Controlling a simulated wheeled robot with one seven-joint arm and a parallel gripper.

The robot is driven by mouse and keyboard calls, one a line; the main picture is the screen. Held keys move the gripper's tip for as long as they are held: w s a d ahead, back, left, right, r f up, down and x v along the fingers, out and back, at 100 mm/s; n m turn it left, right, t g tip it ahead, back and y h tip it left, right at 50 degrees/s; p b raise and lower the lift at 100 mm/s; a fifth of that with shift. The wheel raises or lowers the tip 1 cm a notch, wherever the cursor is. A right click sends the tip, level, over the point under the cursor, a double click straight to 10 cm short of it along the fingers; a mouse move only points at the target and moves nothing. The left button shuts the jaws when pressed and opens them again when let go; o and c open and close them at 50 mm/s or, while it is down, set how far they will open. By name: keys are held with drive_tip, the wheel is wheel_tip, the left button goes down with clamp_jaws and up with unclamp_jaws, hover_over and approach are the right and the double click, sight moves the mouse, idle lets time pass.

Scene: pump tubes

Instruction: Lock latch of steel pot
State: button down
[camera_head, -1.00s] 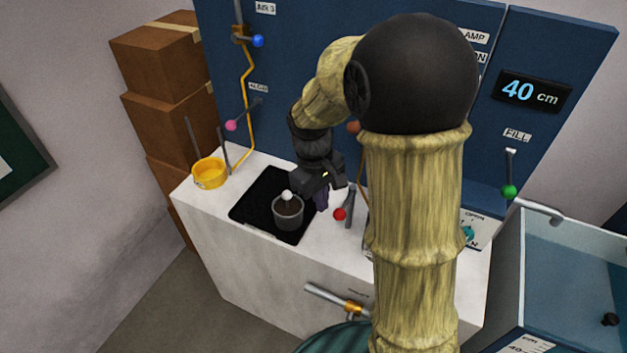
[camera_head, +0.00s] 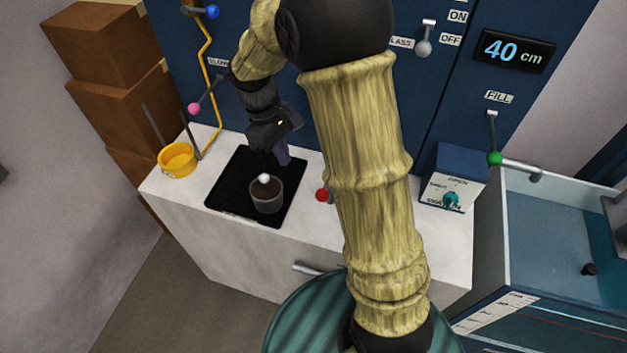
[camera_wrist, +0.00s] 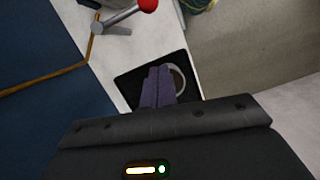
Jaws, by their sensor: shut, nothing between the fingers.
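The steel pot (camera_head: 267,201) is a small grey cup-like vessel with a dark inside and a white ball on top. It stands on the black mat (camera_head: 228,200) on the white counter. In the wrist view its grey rim (camera_wrist: 180,78) shows partly behind my fingers. My gripper (camera_head: 284,160) is just behind the pot, above the back right part of the mat. Its purple fingers (camera_wrist: 158,88) are together and hold nothing. I cannot make out the latch or whether my fingers touch the pot.
A red-knobbed lever (camera_head: 322,195) stands right of the mat, close to my arm. A yellow pot (camera_head: 177,159) is at the counter's left end. A blue panel with pipes and levers rises behind. A water tank (camera_head: 560,225) is at the right.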

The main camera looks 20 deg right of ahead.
drive_tip(key=s+d+f+p, duration=0.2)
drive_tip(key=s+d+f, duration=0.2)
drive_tip(key=f, duration=0.3)
drive_tip(key=shift+s+d+f, duration=0.25)
